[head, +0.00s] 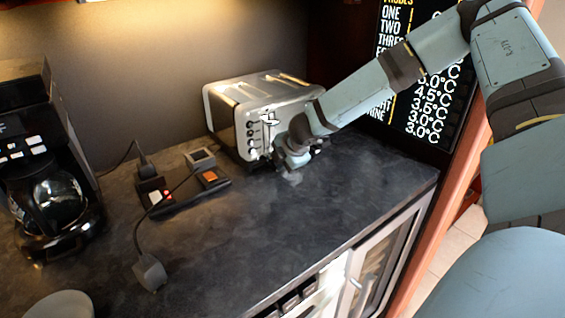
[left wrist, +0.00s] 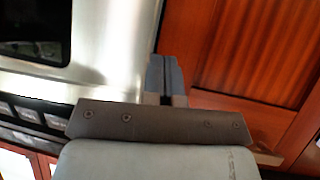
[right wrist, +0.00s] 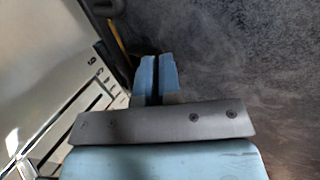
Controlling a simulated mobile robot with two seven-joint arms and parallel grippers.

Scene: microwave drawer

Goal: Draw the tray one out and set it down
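The silver toaster (head: 228,112) stands on the dark counter, with a lever and knobs on its front. No tray can be clearly made out in these views. My right gripper (head: 293,174) is low beside the toaster's front right corner, just above the counter. In the right wrist view its blue fingers (right wrist: 157,62) are close together with nothing visible between them. The metal toaster side (right wrist: 45,60) is left of them. My left gripper (left wrist: 164,62) shows only in its wrist view, fingers together and empty, near a metal appliance front (left wrist: 115,45) and red-brown wood.
A coffee maker (head: 45,165) stands at the left. A double socket block (head: 182,190) with plugs and a cord lies mid-counter. A loose plug (head: 150,272) and a white bowl (head: 60,305) are nearer. The counter right of the socket (head: 330,215) is clear.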

